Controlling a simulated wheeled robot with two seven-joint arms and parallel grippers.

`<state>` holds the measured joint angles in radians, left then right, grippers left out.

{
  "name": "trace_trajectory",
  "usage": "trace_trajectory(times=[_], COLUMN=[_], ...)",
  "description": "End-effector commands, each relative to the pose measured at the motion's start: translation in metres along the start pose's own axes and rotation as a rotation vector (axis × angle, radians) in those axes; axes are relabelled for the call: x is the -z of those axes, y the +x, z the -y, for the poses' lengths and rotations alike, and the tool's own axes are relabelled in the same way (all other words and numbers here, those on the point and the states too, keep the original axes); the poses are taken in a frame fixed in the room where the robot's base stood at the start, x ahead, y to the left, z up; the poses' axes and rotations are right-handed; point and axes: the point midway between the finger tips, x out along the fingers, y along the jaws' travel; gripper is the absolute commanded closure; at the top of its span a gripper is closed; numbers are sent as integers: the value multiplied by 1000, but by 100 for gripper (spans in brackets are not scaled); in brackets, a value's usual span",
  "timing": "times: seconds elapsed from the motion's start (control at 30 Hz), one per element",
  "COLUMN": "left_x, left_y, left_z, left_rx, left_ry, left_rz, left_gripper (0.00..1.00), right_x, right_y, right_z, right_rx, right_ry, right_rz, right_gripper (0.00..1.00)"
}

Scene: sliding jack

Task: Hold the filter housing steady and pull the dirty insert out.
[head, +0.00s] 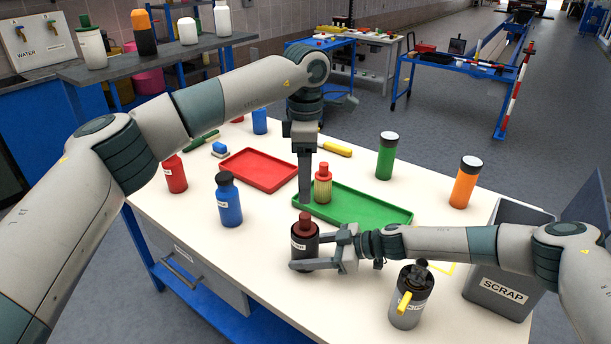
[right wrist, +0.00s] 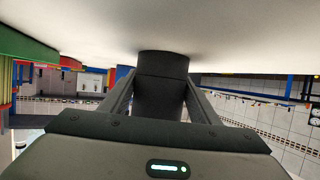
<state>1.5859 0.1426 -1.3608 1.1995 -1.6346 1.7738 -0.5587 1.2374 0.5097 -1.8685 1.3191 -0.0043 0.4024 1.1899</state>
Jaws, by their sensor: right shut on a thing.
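The filter housing (head: 304,257) is a dark upright cylinder with a white label on the front part of the table. A dark reddish-brown insert (head: 305,224) sticks up out of its top. My right gripper (head: 318,248) is shut around the housing from the right. In the right wrist view the dark housing (right wrist: 162,85) sits between both fingers. My left gripper (head: 305,203) points straight down with its tips at the top of the insert. Its fingers are seen edge-on, so I cannot tell their opening or whether they touch the insert.
A red-topped, pleated insert (head: 323,184) stands at the green tray (head: 370,209) close behind. A red tray (head: 258,169), a blue bottle (head: 229,203) and a red bottle (head: 174,176) are left. A grey canister (head: 408,305) and the SCRAP bin (head: 493,290) are right.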

Motion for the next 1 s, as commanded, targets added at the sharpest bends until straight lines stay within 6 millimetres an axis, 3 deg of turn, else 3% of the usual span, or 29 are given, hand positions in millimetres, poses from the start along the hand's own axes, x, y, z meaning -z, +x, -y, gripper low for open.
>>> trace_trajectory(times=[0.27,0.8,1.0], left_x=[0,0,0], left_y=[23,102,116], left_z=[0,1,0], left_rx=[2,3,0], left_ry=[1,0,1], left_rz=[0,0,0], left_gripper=[34,34,34], right_x=[0,0,0], right_y=[0,0,0], right_z=[0,0,0], right_rx=[0,0,0], right_ry=[0,0,0], right_rz=[0,0,0], right_gripper=[72,72,72])
